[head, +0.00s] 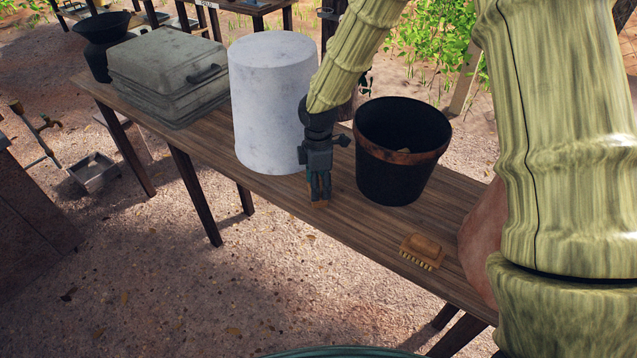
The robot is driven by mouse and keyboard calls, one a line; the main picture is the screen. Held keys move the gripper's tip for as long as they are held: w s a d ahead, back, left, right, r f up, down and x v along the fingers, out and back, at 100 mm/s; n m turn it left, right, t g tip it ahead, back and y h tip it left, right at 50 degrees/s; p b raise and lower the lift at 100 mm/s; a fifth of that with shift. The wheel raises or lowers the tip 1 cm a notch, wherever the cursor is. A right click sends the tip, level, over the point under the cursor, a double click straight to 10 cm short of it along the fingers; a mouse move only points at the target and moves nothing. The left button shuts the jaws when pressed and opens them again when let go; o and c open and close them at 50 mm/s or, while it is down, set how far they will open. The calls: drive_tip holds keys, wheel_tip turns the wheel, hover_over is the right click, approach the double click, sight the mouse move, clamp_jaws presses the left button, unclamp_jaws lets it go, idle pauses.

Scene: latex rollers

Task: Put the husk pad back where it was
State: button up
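My gripper (319,198) points down over the front edge of the wooden table, between a white cylinder and a black pot. Its fingers look close together, with small brown-orange patches at the tips. I cannot tell whether these are part of the fingers or something held. A small brown block with pale bristles along its front (422,251) lies on the table near the front edge, right of my gripper and apart from it. It looks like a brush; I cannot tell whether it is the husk pad. Nothing else in view is clearly a husk pad.
The wooden table (213,143) carries a grey lidded case (168,70), the white cylinder (272,100) and the black pot (400,160) with a brown band. A rounded reddish object (482,245) is partly hidden by my arm. Bare table shows between pot and brush.

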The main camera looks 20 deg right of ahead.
drive_tip(key=shift+f, duration=0.4)
drive_tip(key=o, duration=1.3)
drive_tip(key=shift+f, duration=0.15)
drive_tip(key=shift+r+b, duration=1.15)
drive_tip(key=shift+r, duration=5)
